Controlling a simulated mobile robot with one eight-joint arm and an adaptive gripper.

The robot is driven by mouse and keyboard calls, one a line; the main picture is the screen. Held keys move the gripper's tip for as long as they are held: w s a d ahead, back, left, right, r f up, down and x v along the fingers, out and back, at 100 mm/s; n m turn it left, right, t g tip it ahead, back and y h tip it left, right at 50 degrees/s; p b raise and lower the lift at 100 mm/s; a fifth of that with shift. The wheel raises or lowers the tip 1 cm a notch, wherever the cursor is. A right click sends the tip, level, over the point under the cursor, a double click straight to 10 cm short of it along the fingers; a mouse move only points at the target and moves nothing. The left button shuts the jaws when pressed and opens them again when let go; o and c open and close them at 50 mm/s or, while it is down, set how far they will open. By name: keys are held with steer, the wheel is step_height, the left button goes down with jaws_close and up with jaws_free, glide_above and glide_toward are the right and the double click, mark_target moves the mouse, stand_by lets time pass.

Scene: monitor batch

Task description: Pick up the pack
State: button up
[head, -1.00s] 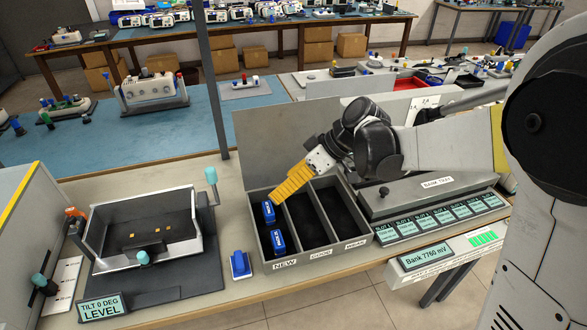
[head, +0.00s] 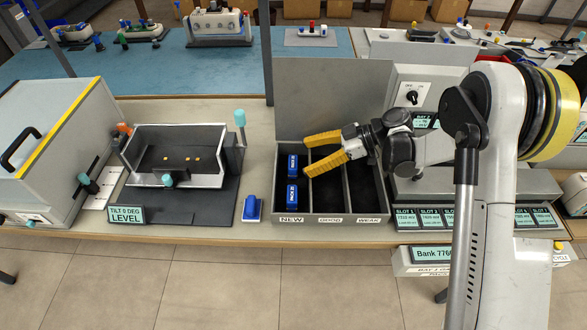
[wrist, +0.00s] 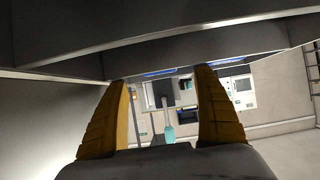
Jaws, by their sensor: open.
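Two blue packs, a far one (head: 292,166) and a near one (head: 292,196), stand in the left compartment, marked NEW, of a grey three-part tray (head: 334,218). The other two compartments, GOOD and WEAK, look empty. My gripper (head: 307,157) has yellow fingers spread apart with nothing between them. It reaches in from the right, its fingertips just right of the packs in the picture. Its height over the tray is hard to judge. In the wrist view, my open gripper (wrist: 160,78) frames a narrow blue strip under a grey edge; I cannot tell if it is a pack.
A raised grey lid (head: 330,95) stands behind the tray. Left of the tray are a small blue block (head: 252,207) on the bench and an open-topped fixture (head: 178,152) on a dark base. A grey cabinet with a yellow edge (head: 75,118) stands at far left.

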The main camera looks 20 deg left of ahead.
mark_target(294, 162)
steer(key=b+x, duration=0.1)
steer(key=x, duration=0.4)
steer(key=shift+a+b, duration=0.15)
steer(key=shift+b, duration=0.2)
steer(key=c, duration=1.3)
steer(key=shift+c, duration=0.2)
